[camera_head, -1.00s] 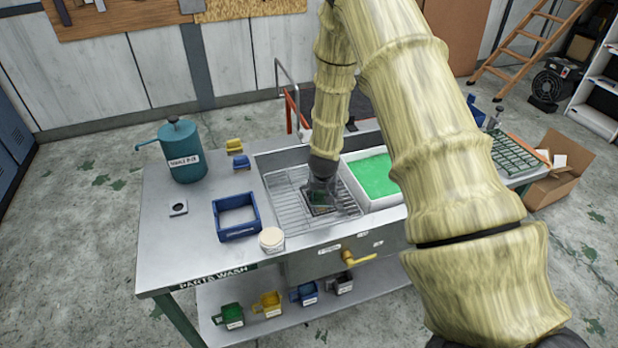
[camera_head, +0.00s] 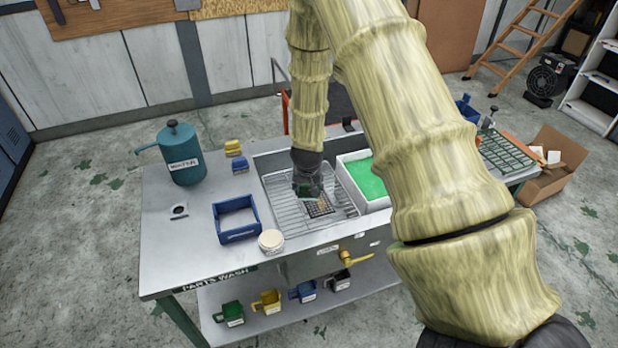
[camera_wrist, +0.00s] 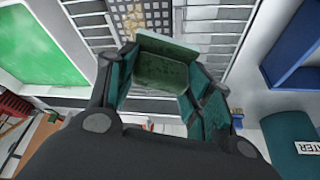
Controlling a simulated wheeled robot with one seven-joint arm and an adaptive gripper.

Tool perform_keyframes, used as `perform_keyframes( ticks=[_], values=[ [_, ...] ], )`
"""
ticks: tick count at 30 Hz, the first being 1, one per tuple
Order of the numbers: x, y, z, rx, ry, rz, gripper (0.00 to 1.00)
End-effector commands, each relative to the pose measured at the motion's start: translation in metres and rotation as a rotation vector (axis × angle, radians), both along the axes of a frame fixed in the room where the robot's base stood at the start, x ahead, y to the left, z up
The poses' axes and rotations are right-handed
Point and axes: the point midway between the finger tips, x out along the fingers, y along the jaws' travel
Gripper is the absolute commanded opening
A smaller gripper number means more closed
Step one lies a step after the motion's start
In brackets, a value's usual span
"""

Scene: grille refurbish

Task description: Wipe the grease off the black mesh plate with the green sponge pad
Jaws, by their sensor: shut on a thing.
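The black mesh plate (camera_head: 319,207) lies on the wire rack in the sink. Brownish-yellow grease patches show on it in the wrist view (camera_wrist: 131,18). My gripper (camera_head: 306,190) is over the rack at the plate's left side. In the wrist view my gripper (camera_wrist: 160,85) is shut on the green sponge pad (camera_wrist: 165,62), which sits between the two fingers. The pad's edge is close to the plate and overlaps its near end in that view. I cannot tell whether the pad touches the plate.
A tray of green liquid (camera_head: 368,180) stands right of the rack (camera_head: 283,196). A blue open frame (camera_head: 237,235), a round pale-lidded jar (camera_head: 271,241) and a teal can (camera_head: 181,154) stand to the left. The yellow tap (camera_head: 355,258) juts from the front.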

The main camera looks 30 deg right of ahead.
Motion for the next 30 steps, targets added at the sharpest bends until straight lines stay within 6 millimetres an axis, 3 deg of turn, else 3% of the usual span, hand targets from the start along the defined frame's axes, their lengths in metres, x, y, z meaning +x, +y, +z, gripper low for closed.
perform_keyframes(
  ticks=[7,25,30],
  values=[
    [0.000,0.000,0.023,0.000,0.000,0.001,0.23],
    [0.000,-0.001,0.023,0.000,0.000,0.000,0.23],
    [-0.004,-0.009,0.024,0.003,-0.002,-0.003,0.23]
  ],
)
